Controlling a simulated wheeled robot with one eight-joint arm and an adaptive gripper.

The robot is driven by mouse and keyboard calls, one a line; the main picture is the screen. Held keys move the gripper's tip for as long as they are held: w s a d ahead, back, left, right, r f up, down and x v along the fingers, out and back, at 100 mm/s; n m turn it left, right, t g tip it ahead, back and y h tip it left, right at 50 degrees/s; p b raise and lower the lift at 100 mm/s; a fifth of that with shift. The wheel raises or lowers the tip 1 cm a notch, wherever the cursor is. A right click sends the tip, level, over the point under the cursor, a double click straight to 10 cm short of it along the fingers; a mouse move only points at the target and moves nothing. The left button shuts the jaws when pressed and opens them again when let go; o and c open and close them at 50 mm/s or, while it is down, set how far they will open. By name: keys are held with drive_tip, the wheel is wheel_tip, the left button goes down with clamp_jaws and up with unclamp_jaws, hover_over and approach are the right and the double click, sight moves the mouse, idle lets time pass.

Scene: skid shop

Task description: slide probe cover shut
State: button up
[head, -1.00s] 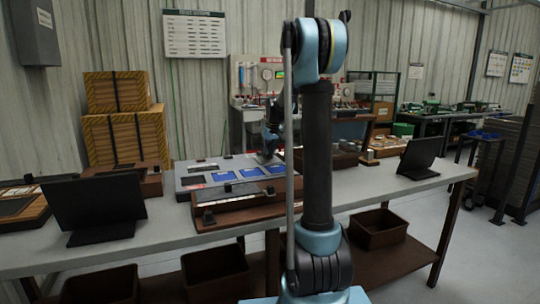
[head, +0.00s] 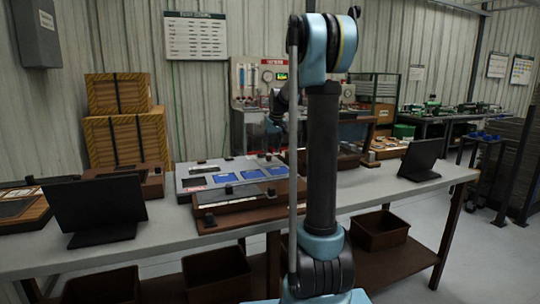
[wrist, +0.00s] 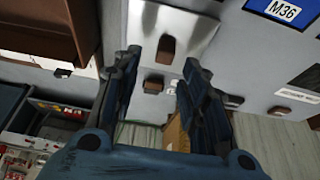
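A grey panel (head: 186,184) with blue labelled windows lies on the bench in the head view. In the wrist view a pale metallic plate (wrist: 200,42) with a brown knob (wrist: 168,48) lies beyond my fingertips; I cannot tell for certain that this is the probe cover. My gripper (wrist: 155,70) is open, with nothing between its fingers. The knob shows past the gap between them, apart from both. In the head view my arm hides most of the gripper and part of the panel's far right.
A brown case (head: 245,203) with black knobs lies in front of the panel. Black screens stand at the bench's left (head: 95,208) and right (head: 420,158). A blue M36 label (wrist: 285,12) is near the plate. Bare bench top (head: 365,190) shows at the right.

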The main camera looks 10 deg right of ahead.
drive_tip(key=v, duration=0.7)
drive_tip(key=shift+s, duration=0.1)
